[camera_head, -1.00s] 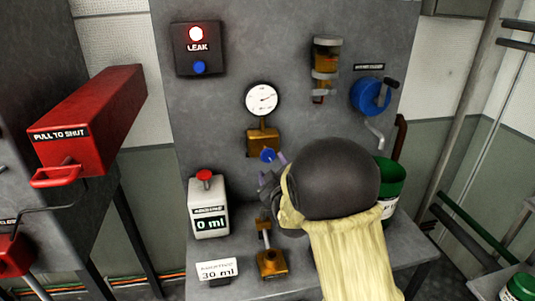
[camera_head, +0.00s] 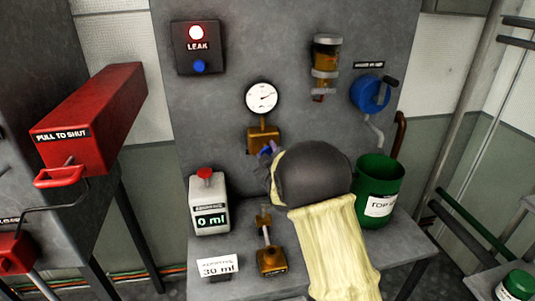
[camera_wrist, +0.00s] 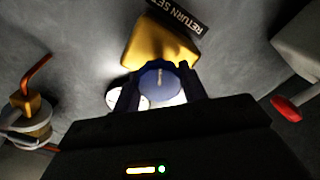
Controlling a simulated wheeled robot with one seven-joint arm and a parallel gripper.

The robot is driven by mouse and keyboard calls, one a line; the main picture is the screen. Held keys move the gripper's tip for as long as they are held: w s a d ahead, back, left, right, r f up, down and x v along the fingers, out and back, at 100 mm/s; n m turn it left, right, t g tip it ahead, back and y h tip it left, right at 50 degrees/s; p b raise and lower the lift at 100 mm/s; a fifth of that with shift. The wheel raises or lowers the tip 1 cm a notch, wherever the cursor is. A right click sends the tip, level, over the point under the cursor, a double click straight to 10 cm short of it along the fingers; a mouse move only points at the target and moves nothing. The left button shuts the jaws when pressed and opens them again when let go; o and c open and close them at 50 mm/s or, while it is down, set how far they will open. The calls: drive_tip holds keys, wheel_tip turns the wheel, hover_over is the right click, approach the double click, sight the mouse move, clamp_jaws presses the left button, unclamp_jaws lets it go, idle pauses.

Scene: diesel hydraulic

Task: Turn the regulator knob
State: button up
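The blue round regulator knob (camera_wrist: 158,80) with a pale pointer mark sits on the brass regulator body (camera_wrist: 148,40), under a "RETURN SE…" label partly cut off in the wrist view. My gripper (camera_wrist: 160,78) has one dark finger on each side of the knob. I cannot tell whether the fingers press on it. In the head view my gripper (camera_head: 269,150) is at the panel just below the brass body (camera_head: 262,138), and hides most of the knob. A white dial gauge (camera_head: 262,97) stands above the brass body, its needle toward the right.
A white jug reading "0 ml" (camera_head: 209,208) stands at left on the shelf, beside a brass fitting (camera_head: 270,258) and a "30 ml" card (camera_head: 217,266). A green bucket (camera_head: 380,190) is close to the right of my arm.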

drive_tip(key=c, duration=0.3)
drive_tip(key=shift+c, duration=0.2)
drive_tip(key=shift+f+m+b, duration=0.1)
drive_tip(key=shift+m+b, duration=0.2)
drive_tip(key=shift+b, duration=0.1)
